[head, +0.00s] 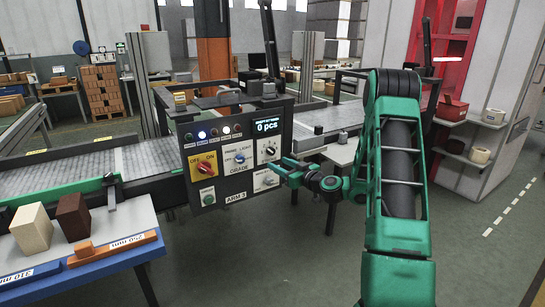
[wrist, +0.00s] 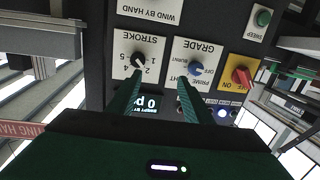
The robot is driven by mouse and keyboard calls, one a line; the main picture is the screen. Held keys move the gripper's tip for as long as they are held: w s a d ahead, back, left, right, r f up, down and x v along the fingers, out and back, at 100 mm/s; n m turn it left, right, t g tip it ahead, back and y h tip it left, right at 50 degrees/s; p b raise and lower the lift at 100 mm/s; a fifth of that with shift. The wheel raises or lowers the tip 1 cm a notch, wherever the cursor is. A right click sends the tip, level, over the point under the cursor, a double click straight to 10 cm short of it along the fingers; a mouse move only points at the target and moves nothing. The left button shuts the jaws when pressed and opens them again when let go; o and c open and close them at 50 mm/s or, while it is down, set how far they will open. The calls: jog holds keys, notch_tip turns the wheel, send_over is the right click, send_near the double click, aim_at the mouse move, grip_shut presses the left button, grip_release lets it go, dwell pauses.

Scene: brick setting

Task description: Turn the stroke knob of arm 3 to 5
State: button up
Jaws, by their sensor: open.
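The panel marked ARM 3 (head: 236,197) faces me. Its stroke knob (head: 269,150) is a small black knob with a white pointer on a white plate, at upper right. In the wrist view the panel appears upside down, with the stroke knob (wrist: 138,61) on the left. Numbers ring the knob; its exact setting is too small to read surely. My gripper (head: 284,168) is open and empty in front of the panel's right side. In the wrist view my gripper (wrist: 160,82) has its left finger near the stroke plate and its right finger near the grade plate; the knob is not between them.
The blue grade knob (head: 239,158), red off/on switch (head: 204,167), green button (head: 207,196) and wind-by-hand plate (head: 265,180) surround the stroke knob. The display (head: 267,126) reads 0 pcs. A conveyor (head: 90,170) and a table with blocks (head: 110,225) stand left.

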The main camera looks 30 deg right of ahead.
aim_at(272, 152)
jog(key=shift+m+t+h, duration=0.5)
jog(key=shift+m+h, duration=0.3)
jog(key=shift+h, duration=0.1)
jog(key=w+d, duration=0.1)
jog(key=w, duration=0.2)
jog(key=w+d, duration=0.1)
jog(key=w, duration=0.3)
jog(key=w+d, duration=0.1)
jog(key=w, duration=0.3)
jog(key=shift+d+f, duration=0.2)
jog(key=shift+f, duration=0.2)
jog(key=shift+c, duration=0.7)
jog(key=c, duration=0.9)
